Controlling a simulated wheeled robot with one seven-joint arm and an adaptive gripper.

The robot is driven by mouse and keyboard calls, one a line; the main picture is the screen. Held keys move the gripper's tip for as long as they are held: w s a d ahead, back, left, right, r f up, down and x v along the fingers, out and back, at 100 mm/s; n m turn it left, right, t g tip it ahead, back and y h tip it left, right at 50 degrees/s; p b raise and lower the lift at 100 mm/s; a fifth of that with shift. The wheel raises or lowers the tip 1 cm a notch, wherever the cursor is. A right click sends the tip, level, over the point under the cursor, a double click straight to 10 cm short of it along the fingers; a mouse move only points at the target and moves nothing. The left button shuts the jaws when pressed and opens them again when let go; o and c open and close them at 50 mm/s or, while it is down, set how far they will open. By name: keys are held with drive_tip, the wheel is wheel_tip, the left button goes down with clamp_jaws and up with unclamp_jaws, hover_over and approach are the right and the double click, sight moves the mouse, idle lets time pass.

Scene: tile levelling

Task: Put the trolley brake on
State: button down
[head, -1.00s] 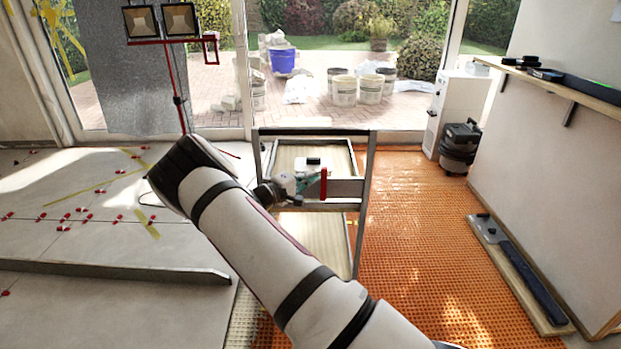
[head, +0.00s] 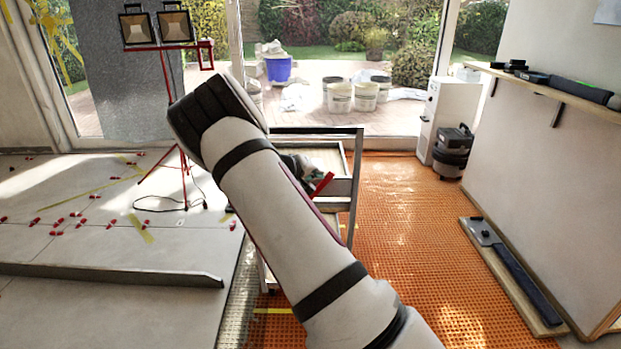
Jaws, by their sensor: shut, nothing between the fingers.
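The grey-framed trolley (head: 357,185) stands in the middle of the head view, partly hidden behind my arm. A red lever (head: 322,186), which looks like the brake lever, is at its near side and slants up to the right. My gripper (head: 304,172) shows only as a small dark and teal part beyond my arm, close to the lever's left side. It is shut and empty. Whether it touches the lever cannot be told. The trolley's wheels are mostly hidden.
Orange matting (head: 400,230) is clear right of the trolley. A red-standed work lamp (head: 158,45) and its cable are at the left, by tiles with red clips. A dark vacuum (head: 453,150) stands back right. A board with a long tool (head: 515,275) lies at the right.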

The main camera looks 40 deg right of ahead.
sight(328, 175)
drive_tip(key=shift+s+d+f+m+t+y+b, duration=0.25)
drive_tip(key=shift+d+y+b, duration=0.25)
drive_tip(key=shift+b, duration=0.25)
drive_tip(key=shift+s+d+f+m+t+y+b, duration=0.2)
drive_tip(key=shift+s+d+m+y+b, duration=0.25)
drive_tip(key=shift+b, duration=0.35)
drive_tip(key=shift+s+d+f+m+t+y+b, duration=0.15)
drive_tip(key=shift+s+d+f+m+y+b, duration=0.2)
drive_tip(key=shift+y+b, duration=0.3)
drive_tip(key=shift+w+d+r, duration=0.1)
drive_tip(key=shift+w, duration=0.05)
drive_tip(key=r, duration=0.1)
drive_tip(key=a+r+p, duration=0.1)
drive_tip(key=w+r+p, duration=0.1)
drive_tip(key=r, duration=0.1)
drive_tip(key=shift+a, duration=0.35)
drive_tip(key=v, duration=0.9)
drive_tip(key=shift+a+p, duration=0.45)
drive_tip(key=shift+s+f, duration=0.1)
